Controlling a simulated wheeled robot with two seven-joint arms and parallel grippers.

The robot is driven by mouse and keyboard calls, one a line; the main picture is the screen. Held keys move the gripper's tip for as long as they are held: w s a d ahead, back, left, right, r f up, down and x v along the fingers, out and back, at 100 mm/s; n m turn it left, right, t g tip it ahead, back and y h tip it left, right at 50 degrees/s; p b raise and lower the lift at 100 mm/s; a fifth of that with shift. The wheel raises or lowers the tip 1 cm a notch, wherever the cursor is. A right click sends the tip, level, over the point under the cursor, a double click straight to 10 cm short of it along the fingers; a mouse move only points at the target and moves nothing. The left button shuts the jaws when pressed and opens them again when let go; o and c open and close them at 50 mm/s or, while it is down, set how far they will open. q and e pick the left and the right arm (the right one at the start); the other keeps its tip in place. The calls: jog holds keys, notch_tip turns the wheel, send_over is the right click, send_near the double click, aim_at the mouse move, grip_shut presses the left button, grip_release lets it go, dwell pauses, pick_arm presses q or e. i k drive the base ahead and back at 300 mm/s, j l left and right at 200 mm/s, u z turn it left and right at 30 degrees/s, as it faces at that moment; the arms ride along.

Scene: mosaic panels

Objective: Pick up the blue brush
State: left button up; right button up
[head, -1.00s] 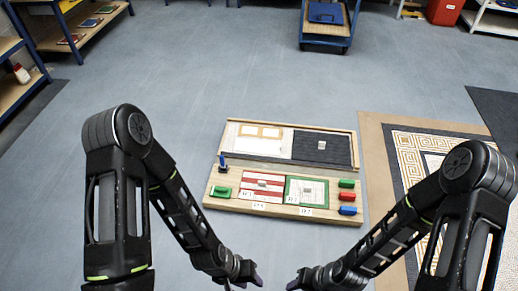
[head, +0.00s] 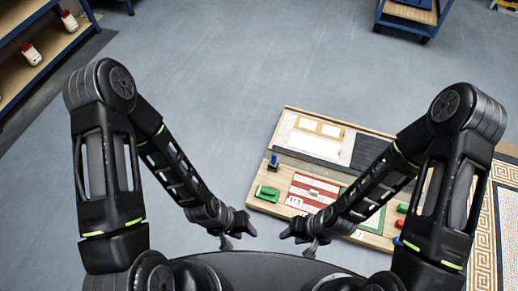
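A small blue upright piece (head: 273,161) stands at the left edge of the wooden mosaic board (head: 262,206). Another small blue piece (head: 397,241) shows at the board's right side, partly hidden by my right arm. Both are too small to tell which is the brush. My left gripper (head: 238,236) is empty, its fingers apart, in front of the board's left corner. My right gripper (head: 298,241) is empty, its fingers apart, over or in front of the board's near edge. Neither gripper touches a blue piece.
A patterned rug (head: 497,225) lies at the right. Shelves (head: 52,50) stand at the left and a blue cart (head: 407,14) at the back. The floor between is clear.

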aim_at(273, 165)
jog(key=i+j, duration=0.2)
jog(key=j, duration=0.2)
jog(key=i+j, duration=0.15)
jog(key=j, duration=0.3)
jog(key=i+j, duration=0.2)
jog(key=j, duration=0.2)
jog(key=i+j+u, duration=0.1)
jog(key=j, duration=0.3)
jog(key=i, duration=0.55)
